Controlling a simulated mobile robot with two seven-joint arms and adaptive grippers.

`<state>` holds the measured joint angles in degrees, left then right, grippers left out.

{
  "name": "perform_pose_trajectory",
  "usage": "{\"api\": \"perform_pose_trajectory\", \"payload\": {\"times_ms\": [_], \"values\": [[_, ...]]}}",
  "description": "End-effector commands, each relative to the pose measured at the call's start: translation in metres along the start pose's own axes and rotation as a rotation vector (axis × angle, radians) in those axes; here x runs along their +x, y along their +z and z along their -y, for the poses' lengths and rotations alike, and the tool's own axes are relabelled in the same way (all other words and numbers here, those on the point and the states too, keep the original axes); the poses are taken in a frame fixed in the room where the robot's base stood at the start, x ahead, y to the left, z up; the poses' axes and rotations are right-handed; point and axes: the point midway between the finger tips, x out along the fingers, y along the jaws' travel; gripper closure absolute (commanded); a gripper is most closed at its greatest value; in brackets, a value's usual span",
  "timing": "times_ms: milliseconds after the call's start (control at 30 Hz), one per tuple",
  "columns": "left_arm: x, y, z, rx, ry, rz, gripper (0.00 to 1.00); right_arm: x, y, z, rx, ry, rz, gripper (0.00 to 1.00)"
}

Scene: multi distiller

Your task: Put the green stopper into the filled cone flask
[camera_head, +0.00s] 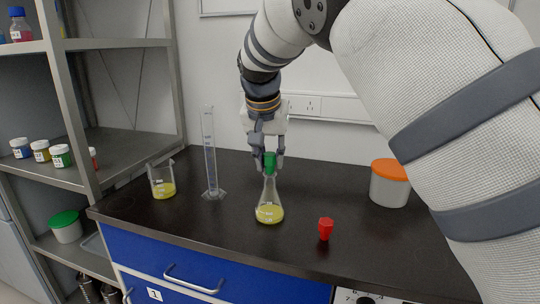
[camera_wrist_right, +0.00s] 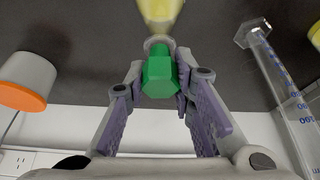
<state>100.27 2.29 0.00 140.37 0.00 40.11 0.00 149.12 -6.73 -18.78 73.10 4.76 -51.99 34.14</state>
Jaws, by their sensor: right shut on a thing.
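The green stopper (camera_head: 270,161) is between the fingers of my right gripper (camera_head: 267,165), which is shut on it. The cone flask (camera_head: 269,200) stands upright on the black bench with yellow liquid in its base. The stopper is right at the flask's mouth, in line with its neck; how deep it sits is hard to tell. In the right wrist view the stopper (camera_wrist_right: 159,77) lies between the finger pads of the gripper (camera_wrist_right: 160,95), with the flask's rim and neck (camera_wrist_right: 158,38) just beyond it. My left gripper is not in view.
A tall measuring cylinder (camera_head: 210,155) and a beaker with yellow liquid (camera_head: 161,180) stand left of the flask. A red stopper (camera_head: 325,229) is on the bench to its right, near the front. A white tub with an orange lid (camera_head: 390,182) stands farther right. Shelves (camera_head: 120,150) are at left.

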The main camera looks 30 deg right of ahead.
Motion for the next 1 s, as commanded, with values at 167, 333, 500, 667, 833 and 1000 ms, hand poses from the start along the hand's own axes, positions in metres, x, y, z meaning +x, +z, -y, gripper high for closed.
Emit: {"api": "perform_pose_trajectory", "payload": {"times_ms": [167, 333, 500, 667, 833, 1000], "values": [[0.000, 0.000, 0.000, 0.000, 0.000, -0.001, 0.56, 0.003, 0.002, 0.000, 0.000, 0.000, 0.000, 0.87], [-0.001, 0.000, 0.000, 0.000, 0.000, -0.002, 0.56, 0.006, 0.003, 0.000, 0.000, 0.000, 0.000, 0.87], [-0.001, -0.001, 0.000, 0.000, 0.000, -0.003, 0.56, 0.009, 0.004, 0.000, 0.000, 0.000, 0.000, 0.87], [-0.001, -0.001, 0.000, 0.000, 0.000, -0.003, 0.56, 0.012, 0.005, 0.000, 0.000, -0.001, 0.000, 0.73], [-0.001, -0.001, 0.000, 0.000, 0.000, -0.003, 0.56, 0.012, 0.005, 0.000, 0.000, 0.000, 0.000, 0.54], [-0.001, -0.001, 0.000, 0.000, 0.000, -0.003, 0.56, 0.012, 0.005, 0.000, 0.000, 0.000, 0.000, 0.54]]}}
